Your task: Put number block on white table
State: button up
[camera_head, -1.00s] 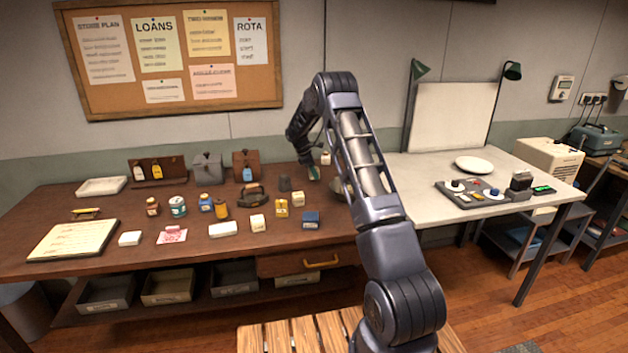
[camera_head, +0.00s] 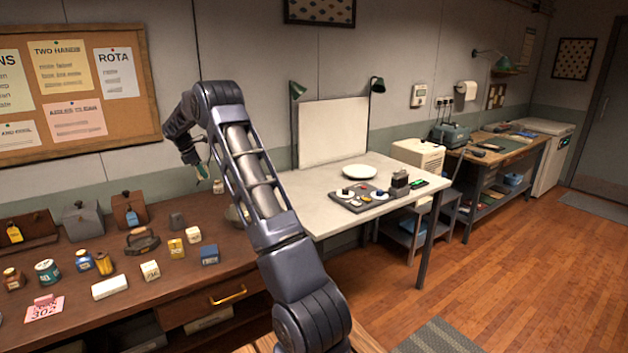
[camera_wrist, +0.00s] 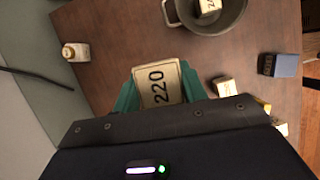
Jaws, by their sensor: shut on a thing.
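The number block (camera_wrist: 158,86) is cream with a dark edge and reads "220" in the wrist view. My gripper (camera_wrist: 157,92) is shut on it, with a green finger on each side. In the head view my gripper (camera_head: 204,172) is over the back of the brown table, and the block in it is too small to make out. The white table (camera_head: 318,198) stands to the right of the brown table, past my arm.
The white table holds a white plate (camera_head: 359,172), a dark tray of small parts (camera_head: 352,204) and a lamp-lit backboard (camera_head: 333,132); its front left is clear. A metal bowl (camera_wrist: 233,22) holding another numbered block, a blue block (camera_wrist: 279,65) and a small bottle (camera_wrist: 76,52) are on the brown table.

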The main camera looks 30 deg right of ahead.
jog(key=s+d+m, duration=0.1)
jog(key=s+d, duration=0.2)
jog(key=d, duration=1)
jog(key=s+d+m, duration=0.1)
jog(key=s+d, duration=0.1)
jog(key=d, duration=1)
jog(key=m+g, duration=0.1)
jog(key=m, duration=0.1)
send_over(326, 206)
jog(key=a, duration=0.1)
jog(key=f, duration=1.9)
jog(key=shift+w+a+f, duration=0.1)
jog(key=shift+w+f, duration=0.1)
jog(key=shift+f, duration=0.2)
jog(key=shift+f+n+y, duration=0.15)
jog(key=shift+n+y, duration=0.15)
jog(key=o, duration=1)
jog(key=shift+c, duration=0.2)
